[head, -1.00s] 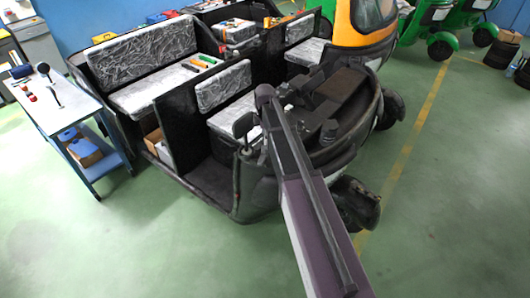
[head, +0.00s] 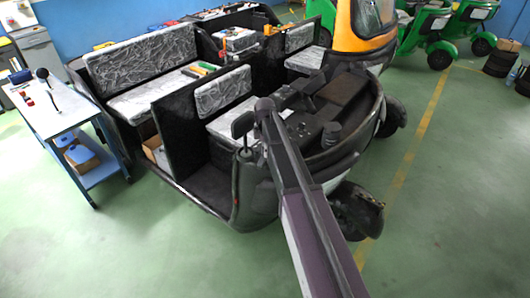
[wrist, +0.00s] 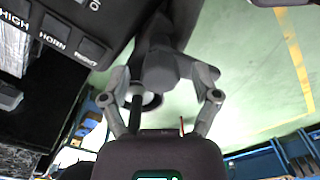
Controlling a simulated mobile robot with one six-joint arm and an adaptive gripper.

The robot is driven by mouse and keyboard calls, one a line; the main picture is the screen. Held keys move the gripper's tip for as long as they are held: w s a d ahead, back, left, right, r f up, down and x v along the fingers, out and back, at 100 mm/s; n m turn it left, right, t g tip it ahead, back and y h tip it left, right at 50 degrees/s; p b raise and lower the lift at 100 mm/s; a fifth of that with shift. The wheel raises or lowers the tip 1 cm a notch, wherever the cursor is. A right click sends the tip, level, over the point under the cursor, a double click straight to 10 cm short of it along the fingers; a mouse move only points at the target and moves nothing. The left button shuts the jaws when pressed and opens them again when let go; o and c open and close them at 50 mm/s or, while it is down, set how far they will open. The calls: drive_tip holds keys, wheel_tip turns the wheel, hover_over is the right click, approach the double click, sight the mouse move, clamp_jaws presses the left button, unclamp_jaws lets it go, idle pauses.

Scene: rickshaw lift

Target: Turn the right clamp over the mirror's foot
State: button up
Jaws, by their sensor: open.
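In the wrist view my gripper (wrist: 160,88) is open, with one finger on each side of a dark grey rounded part (wrist: 165,68) that juts from the dashboard. I cannot tell whether the fingers touch it. A thin black stem and a pale-edged dark round thing (wrist: 150,99) show below that part, close to the left finger. I cannot make out the right clamp or the mirror's foot for certain. In the head view a small dark mirror-like oval (head: 243,125) stands at the rickshaw's left front side. My arm hides the area beside it, and my gripper is hidden there.
The rickshaw's dashboard (wrist: 88,45) with labelled switches is close on the left in the wrist view. Wrapped seats (head: 223,90) and black panels fill the open cab. A blue table (head: 75,118) with tools stands left.

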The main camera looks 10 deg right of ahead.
idle(0.3)
clamp_jaws()
drive_tip(key=shift+m, duration=0.4)
drive_tip(key=m, duration=0.3)
drive_tip(key=shift+s+f, duration=0.1)
drive_tip(key=m, duration=1.4)
idle(0.4)
